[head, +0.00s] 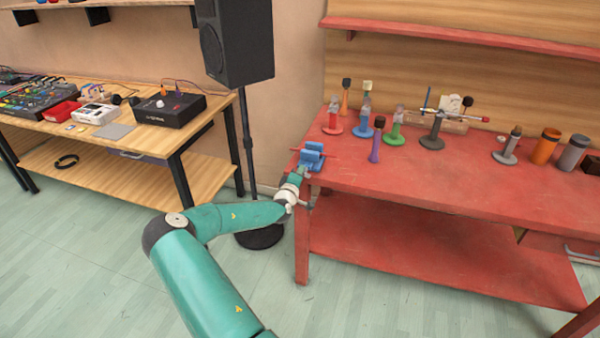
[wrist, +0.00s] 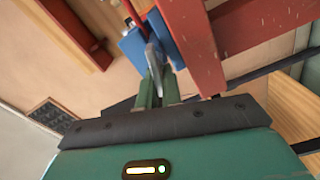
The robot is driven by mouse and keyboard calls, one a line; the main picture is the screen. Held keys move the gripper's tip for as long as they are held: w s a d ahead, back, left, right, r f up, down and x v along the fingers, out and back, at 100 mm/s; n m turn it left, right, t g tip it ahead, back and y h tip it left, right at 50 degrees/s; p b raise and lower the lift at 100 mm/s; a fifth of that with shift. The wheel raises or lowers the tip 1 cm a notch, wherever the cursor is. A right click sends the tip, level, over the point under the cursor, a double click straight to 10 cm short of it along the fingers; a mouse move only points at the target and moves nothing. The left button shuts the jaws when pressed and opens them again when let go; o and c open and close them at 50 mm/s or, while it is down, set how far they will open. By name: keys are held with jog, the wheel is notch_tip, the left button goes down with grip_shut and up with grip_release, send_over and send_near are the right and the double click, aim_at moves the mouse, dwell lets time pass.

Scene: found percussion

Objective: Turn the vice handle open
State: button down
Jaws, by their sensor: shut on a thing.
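The blue vice (head: 312,156) sits at the left front corner of the red workbench (head: 430,190). In the wrist view its blue body (wrist: 133,46) shows above my fingers, close to the red bench parts. A grey vice handle (wrist: 153,58) lies between my green fingertips in the wrist view. My gripper (head: 302,175) reaches the vice's front from below left, and in the wrist view (wrist: 157,88) its fingers are shut on the handle. The fingers hide part of the handle, and its exact angle is hard to tell.
Several coloured stands and tools, including a red one (head: 333,122) and an orange cylinder (head: 545,147), stand on the bench. A black speaker (head: 235,42) on a stand is behind my arm. A wooden table (head: 120,170) with electronics is at left. Floor is clear in front.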

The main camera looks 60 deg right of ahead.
jog(key=shift+s+f+n, duration=0.4)
jog(key=shift+f+n, duration=0.05)
jog(key=shift+n, duration=0.35)
jog(key=c, duration=1.5)
grip_release()
jog(key=shift+r, duration=0.15)
jog(key=shift+w, duration=0.1)
jog(key=shift+w+r, duration=0.15)
jog(key=shift+w, duration=0.05)
jog(key=shift+a, duration=0.1)
jog(key=a, duration=0.4)
jog(key=s+a, duration=0.1)
jog(key=a, duration=0.4)
jog(key=s+a, duration=0.1)
jog(key=a, duration=0.3)
jog(key=shift+s+a, duration=0.1)
jog(key=shift+a, duration=0.1)
